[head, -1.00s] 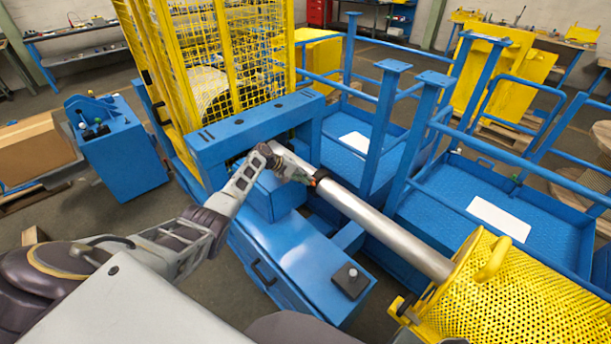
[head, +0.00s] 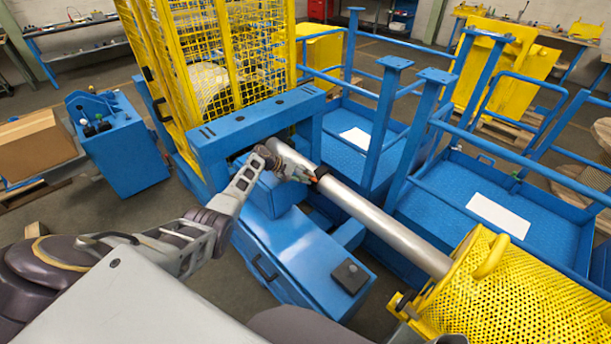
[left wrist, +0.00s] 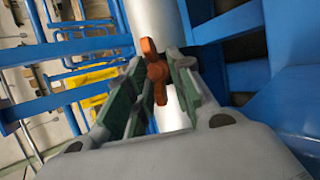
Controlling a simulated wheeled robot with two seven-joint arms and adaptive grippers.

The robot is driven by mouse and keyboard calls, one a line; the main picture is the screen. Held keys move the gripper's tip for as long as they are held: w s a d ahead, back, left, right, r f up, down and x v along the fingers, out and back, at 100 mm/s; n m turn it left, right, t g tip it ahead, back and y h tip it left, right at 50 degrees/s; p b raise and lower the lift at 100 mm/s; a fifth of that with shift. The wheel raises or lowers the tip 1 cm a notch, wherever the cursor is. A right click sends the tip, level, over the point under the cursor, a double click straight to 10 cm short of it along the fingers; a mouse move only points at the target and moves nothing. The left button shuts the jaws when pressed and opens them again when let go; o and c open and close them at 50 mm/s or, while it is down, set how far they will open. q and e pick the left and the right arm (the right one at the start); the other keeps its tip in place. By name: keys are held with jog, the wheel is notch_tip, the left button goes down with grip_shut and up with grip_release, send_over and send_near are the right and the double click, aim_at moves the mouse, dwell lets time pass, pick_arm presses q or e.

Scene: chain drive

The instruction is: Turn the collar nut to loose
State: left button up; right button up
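The collar nut (left wrist: 155,72) is an orange winged piece on the pale metal shaft (left wrist: 150,20) in the left wrist view. In the head view, a dark collar (head: 319,176) sits around the shaft (head: 390,229), with a small orange spot beside it. My left gripper (left wrist: 158,78) has green-padded fingers on either side of the nut, with a wing between them. A gap shows between the pads, and firm contact cannot be made out. In the head view my left gripper (head: 302,176) is at the collar and hides part of it. My right gripper is out of view.
A blue machine frame (head: 262,125) stands behind the gripper, with a yellow mesh guard (head: 240,50) above. A perforated yellow guard (head: 500,290) covers the shaft's near end. Blue railings and posts (head: 380,120) stand to the right. A blue cabinet (head: 300,262) lies below the arm.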

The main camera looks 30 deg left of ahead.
pick_arm(q)
jog(key=shift+o, duration=0.6)
jog(key=shift+w+f, duration=0.15)
notch_tip(320, 180, up, 10)
dwell(0.7)
jog(key=shift+w, duration=0.1)
jog(key=shift+c, duration=0.4)
